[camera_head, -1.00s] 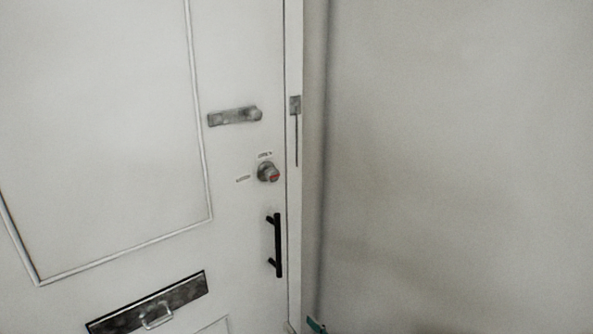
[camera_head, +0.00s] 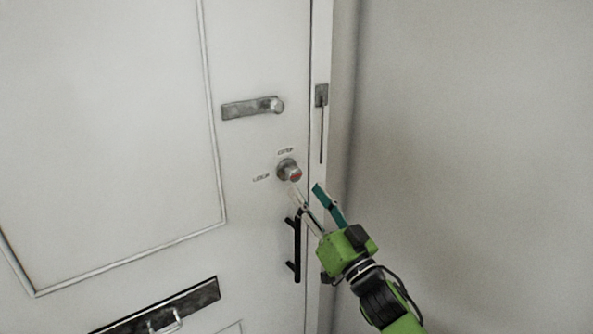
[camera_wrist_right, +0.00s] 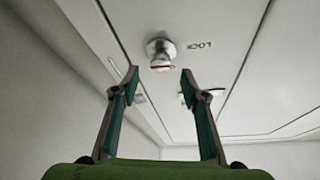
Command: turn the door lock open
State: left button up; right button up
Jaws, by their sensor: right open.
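The door lock (camera_head: 289,170) is a round grey metal knob with a red mark on its face, set on the white door (camera_head: 120,120) near its right edge. Small printed labels sit above it and to its left. My right gripper (camera_head: 306,187) is open and empty, just below and to the right of the knob in the head view. In the right wrist view the knob (camera_wrist_right: 160,52) shows beyond the gap between the two fingertips (camera_wrist_right: 158,76), apart from both. My left gripper is not in view.
A black pull handle (camera_head: 297,248) is below the lock, partly behind my right gripper. A grey latch (camera_head: 252,108) is above it. A mail slot (camera_head: 165,312) is at lower left. A plain wall (camera_head: 470,150) is on the right.

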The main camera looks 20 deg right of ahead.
aim_at(296, 177)
jog(key=p+x, duration=0.1)
jog(key=x, duration=0.5)
jog(key=shift+w+a, duration=0.1)
jog(key=shift+w, duration=0.1)
jog(key=c, duration=1.1)
